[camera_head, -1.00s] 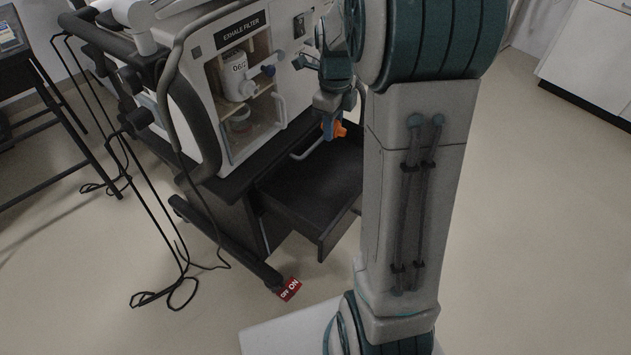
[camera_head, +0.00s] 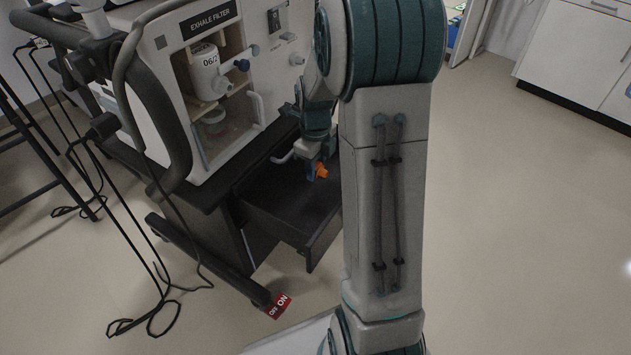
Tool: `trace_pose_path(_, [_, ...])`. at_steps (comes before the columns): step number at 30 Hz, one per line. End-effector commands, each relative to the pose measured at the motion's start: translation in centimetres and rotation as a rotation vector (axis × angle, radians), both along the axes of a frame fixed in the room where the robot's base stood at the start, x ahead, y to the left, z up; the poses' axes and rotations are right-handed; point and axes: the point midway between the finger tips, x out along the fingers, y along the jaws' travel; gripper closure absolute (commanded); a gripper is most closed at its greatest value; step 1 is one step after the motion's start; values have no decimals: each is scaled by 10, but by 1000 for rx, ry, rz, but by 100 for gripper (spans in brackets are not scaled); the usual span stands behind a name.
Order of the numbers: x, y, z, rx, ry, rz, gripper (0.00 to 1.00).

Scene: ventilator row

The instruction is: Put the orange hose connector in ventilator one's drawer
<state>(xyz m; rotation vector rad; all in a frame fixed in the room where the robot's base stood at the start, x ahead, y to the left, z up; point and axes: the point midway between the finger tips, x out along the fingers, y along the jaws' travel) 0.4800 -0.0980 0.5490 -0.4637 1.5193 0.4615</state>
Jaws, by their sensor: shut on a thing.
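The orange hose connector (camera_head: 321,171) is in my gripper (camera_head: 316,172), which is shut on it. My gripper points down over the dark open drawer (camera_head: 306,222) of the ventilator cart. The connector appears over the drawer's opening, near its back part; how high it is above the drawer floor I cannot tell. The drawer is pulled out, and my arm hides its right part. The ventilator (camera_head: 168,70) is a white unit with an "EXHALE FILTER" label and a glass-fronted compartment, standing above the drawer.
A light handle (camera_head: 283,157) shows behind the drawer, close to my gripper. Black hoses and cables (camera_head: 150,250) hang at the left of the cart. A red ON/OFF tag (camera_head: 279,306) is at the caster. White cabinets (camera_head: 575,50) stand far right; the floor right is clear.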

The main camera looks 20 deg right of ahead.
Motion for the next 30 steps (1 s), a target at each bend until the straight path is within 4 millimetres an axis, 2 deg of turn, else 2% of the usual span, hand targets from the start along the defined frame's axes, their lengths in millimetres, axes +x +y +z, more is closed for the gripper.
trace_pose_path(3, [-1,0,-27,2,4,0,93])
trace_pose_path(7, [-1,0,-48,1,3,0,93])
trace_pose_path(20, [0,0,-54,0,1,1,93])
trace_pose_path(21, [0,0,-53,1,1,0,60])
trace_pose_path(23, [0,0,-52,0,1,0,46])
trace_pose_path(30, [0,0,-52,0,1,1,46])
